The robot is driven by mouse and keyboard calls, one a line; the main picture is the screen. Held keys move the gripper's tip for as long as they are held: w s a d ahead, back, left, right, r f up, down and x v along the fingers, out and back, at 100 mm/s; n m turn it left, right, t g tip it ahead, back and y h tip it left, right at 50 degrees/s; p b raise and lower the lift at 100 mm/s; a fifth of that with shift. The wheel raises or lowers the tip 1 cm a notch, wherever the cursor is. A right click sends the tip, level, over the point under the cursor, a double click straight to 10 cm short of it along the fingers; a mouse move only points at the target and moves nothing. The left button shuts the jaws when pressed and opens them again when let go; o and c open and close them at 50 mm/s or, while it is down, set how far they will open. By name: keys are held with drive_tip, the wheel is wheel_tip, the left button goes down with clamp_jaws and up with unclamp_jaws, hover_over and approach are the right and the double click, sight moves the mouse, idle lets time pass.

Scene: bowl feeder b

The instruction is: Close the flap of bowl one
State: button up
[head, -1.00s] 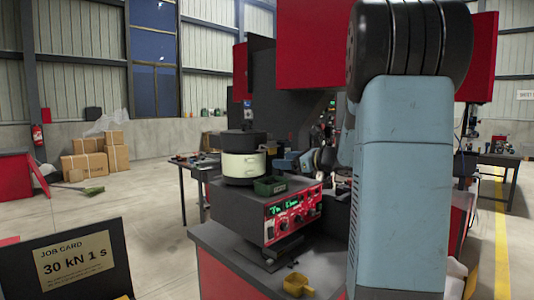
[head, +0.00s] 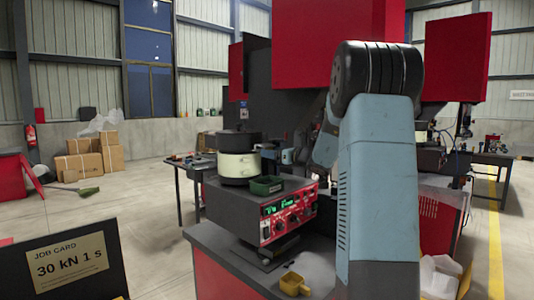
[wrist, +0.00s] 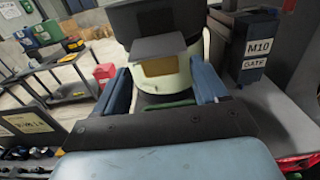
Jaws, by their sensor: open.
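The bowl feeder (head: 238,165) has a cream band and black upper part, and stands on a dark control box with a red front panel. I cannot tell its number from the frames. In the wrist view the bowl (wrist: 165,80) is straight ahead, with a grey plate-like flap (wrist: 158,47) jutting out above a tan patch on its side. The flap looks raised, though its exact angle is unclear. My gripper (wrist: 164,82) is open, with its blue fingers to the left and right of the bowl's front. Whether they touch it is unclear.
A green tray (head: 266,185) sits on the control box (head: 235,208). A yellow scoop (head: 294,284) lies on the bench. In the wrist view a dark box labelled M10 GATE (wrist: 257,50) stands close to the right finger. A job card (head: 68,262) is at lower left.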

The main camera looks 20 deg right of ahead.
drive_tip(key=shift+x, duration=1.7)
drive_tip(key=shift+c, duration=0.2)
drive_tip(key=c, duration=0.9)
drive_tip(key=shift+a, duration=0.2)
drive_tip(key=shift+d, duration=0.1)
